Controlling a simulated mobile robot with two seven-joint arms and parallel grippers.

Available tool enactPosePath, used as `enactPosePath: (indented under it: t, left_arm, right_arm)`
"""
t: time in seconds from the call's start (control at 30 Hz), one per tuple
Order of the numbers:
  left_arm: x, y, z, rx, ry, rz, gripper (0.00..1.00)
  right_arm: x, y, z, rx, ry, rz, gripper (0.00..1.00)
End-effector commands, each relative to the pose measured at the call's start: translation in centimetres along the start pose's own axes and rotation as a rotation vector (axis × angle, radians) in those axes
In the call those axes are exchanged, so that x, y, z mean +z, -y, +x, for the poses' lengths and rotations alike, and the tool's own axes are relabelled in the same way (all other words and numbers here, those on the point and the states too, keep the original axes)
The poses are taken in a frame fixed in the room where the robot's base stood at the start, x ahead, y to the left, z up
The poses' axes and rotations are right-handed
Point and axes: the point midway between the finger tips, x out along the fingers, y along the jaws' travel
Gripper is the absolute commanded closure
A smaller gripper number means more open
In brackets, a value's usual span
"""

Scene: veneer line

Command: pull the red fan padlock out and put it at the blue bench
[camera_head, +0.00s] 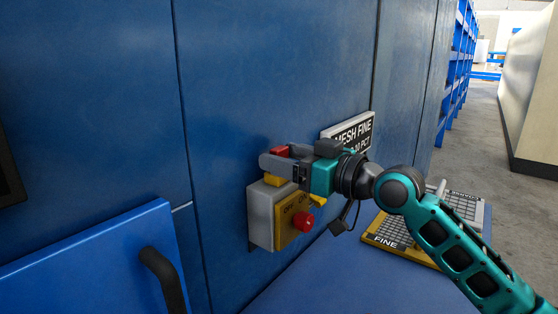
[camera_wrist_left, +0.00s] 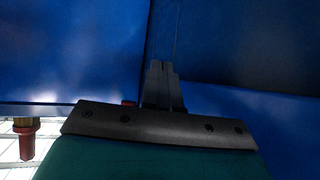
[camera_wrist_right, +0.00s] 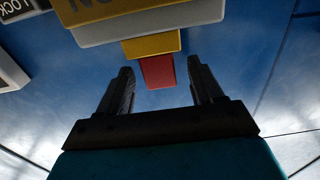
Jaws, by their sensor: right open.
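The red padlock (camera_head: 279,152) sits at the top of a yellow piece (camera_head: 271,179) on the grey switch box (camera_head: 259,216). My right gripper (camera_head: 272,162) is at the padlock, largely covering it in the head view. In the right wrist view the red padlock (camera_wrist_right: 158,72) shows between the two spread, open fingers, with gaps on both sides. My left gripper (camera_wrist_left: 159,66) shows only in its own wrist view. Its fingers are together with nothing seen between them, in front of blue panels.
The box has a yellow face with a red knob (camera_head: 303,222). A flat blue surface (camera_head: 312,281) carries grey-and-yellow trays (camera_head: 411,252). A blue panel with a dark handle (camera_head: 163,277) is lower left.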

Motion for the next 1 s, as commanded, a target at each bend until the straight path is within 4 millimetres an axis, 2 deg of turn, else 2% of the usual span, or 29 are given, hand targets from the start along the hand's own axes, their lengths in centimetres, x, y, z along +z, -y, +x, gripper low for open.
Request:
enactPosePath:
  t: [0.27,0.9,1.0]
  left_arm:
    - [-0.31,0.13,0.13,-0.002,-0.006,0.001,1.0]
    - [-0.38,0.11,0.17,-0.001,-0.008,0.002,1.0]
    - [-0.31,0.09,0.13,-0.001,-0.006,0.002,1.0]
  right_arm:
    - [0.05,-0.02,0.24,0.0,0.001,0.0,0.36]
    - [0.05,-0.02,0.2,0.0,0.001,0.001,0.97]
    - [-0.01,-0.02,0.2,0.0,0.0,0.0,0.98]
